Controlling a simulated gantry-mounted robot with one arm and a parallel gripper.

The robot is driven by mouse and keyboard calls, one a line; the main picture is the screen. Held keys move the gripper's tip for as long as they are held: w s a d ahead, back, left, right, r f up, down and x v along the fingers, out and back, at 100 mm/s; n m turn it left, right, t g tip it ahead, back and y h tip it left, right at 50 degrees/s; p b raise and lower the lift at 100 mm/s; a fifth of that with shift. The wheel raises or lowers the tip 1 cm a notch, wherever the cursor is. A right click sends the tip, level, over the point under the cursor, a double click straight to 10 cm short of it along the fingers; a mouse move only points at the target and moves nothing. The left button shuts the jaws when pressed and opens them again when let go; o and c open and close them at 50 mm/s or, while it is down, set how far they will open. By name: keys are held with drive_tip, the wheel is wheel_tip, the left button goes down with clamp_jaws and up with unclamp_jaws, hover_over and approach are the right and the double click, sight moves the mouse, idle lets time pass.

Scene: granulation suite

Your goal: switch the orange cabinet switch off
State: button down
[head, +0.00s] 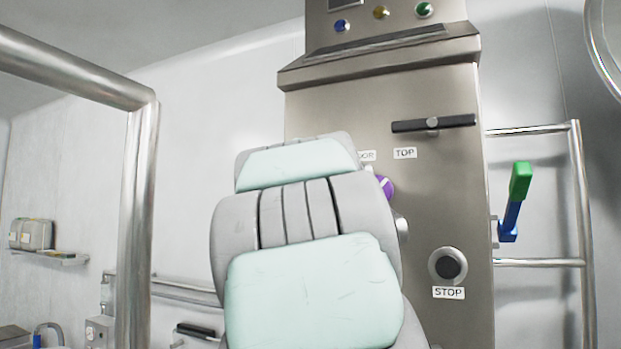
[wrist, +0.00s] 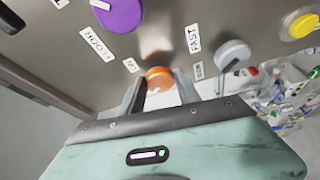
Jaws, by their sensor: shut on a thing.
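The orange cabinet switch (wrist: 160,77) is a round orange knob on the grey metal cabinet face, in the upper middle of the wrist view. My gripper (wrist: 158,88) has its two fingers on either side of the knob and is shut on it. A small white label (wrist: 131,65) sits beside the knob. The switch's pointer direction cannot be made out clearly. In the head view my own arm covers the switch and my gripper, and only the cabinet (head: 350,105) around them shows.
A purple knob (wrist: 117,13) and a grey knob (wrist: 232,54) flank the switch. A yellow knob (wrist: 299,25) is farther right.

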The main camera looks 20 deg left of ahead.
drive_tip(key=shift+r+n+p, duration=0.2)
drive_tip(key=shift+n+p, duration=0.5)
drive_tip(key=shift+f, duration=0.1)
drive_tip(key=c, duration=0.9)
unclamp_jaws()
drive_tip(key=shift+o, duration=0.2)
drive_tip(key=p+v, duration=0.2)
drive_tip(key=v, duration=0.8)
drive_tip(key=shift+s+r+p, duration=0.3)
drive_tip(key=shift+s+p, duration=0.05)
